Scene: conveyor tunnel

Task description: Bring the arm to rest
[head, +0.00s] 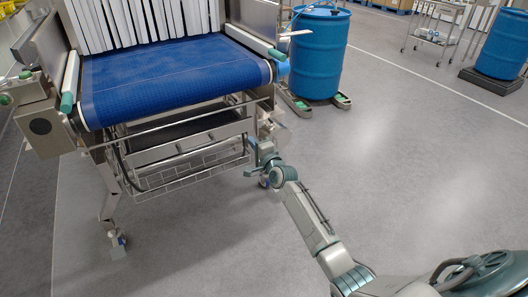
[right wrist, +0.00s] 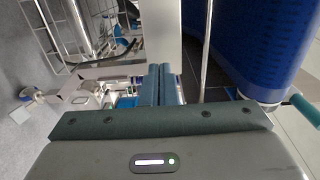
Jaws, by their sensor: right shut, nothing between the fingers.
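My right arm (head: 310,222) comes in from the lower right of the head view and reaches toward the conveyor's front right leg. My right gripper (head: 257,152) is at its end, below the blue conveyor belt (head: 175,72) and close to the frame; whether it touches cannot be told. In the right wrist view its two fingers (right wrist: 160,84) are together with nothing between them. The belt also shows at the upper right there (right wrist: 252,40). My left gripper is not in view.
A wire basket (head: 190,175) hangs under the belt. White strip curtains (head: 140,22) cover the tunnel mouth. A blue drum (head: 318,55) stands on a wheeled dolly to the right, another blue drum (head: 505,42) farther right. A metal cart (head: 435,35) stands behind. Open floor lies right of the conveyor.

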